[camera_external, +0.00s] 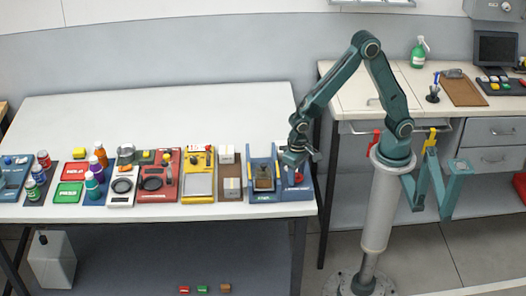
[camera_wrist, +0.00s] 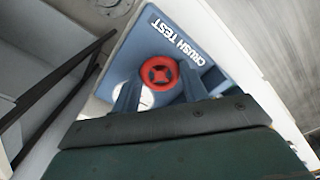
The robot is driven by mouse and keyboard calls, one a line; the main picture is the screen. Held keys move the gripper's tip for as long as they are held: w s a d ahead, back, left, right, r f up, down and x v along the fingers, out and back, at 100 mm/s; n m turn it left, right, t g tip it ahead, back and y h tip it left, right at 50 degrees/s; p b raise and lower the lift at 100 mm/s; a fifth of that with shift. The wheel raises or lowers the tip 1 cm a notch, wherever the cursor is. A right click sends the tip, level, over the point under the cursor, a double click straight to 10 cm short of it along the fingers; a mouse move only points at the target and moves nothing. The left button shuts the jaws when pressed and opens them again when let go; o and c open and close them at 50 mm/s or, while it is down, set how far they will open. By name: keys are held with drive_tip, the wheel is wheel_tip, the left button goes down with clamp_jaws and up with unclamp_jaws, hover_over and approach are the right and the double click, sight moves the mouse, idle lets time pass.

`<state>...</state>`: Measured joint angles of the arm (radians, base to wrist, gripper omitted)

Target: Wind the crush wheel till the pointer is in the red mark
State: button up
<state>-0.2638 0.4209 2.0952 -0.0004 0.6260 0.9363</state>
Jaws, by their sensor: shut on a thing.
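The crush wheel (camera_wrist: 160,60) is a small red wheel with spokes on the blue crush test panel (camera_wrist: 208,58), which carries white "CRUSH TEST" lettering. My gripper (camera_wrist: 160,80) has one finger on each side of the wheel and is shut on it. A white dial (camera_wrist: 147,98) shows only in part between the fingers, so I cannot read its pointer or see a red mark. In the external view, the blue crush test station (camera_external: 292,196) stands at the right end of the bench.
Yellow (camera_external: 198,185) and red (camera_external: 158,188) stations and several bottles line the bench front further left. The back of the white bench (camera_external: 160,115) is clear. A second workbench (camera_external: 390,85) stands behind my arm.

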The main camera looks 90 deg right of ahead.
idle(0.3)
drive_tip(key=o, duration=1)
drive_tip(key=shift+r, duration=0.1)
wheel_tip(320, 180, up, 14)
drive_tip(key=shift+f, duration=0.15)
idle(0.3)
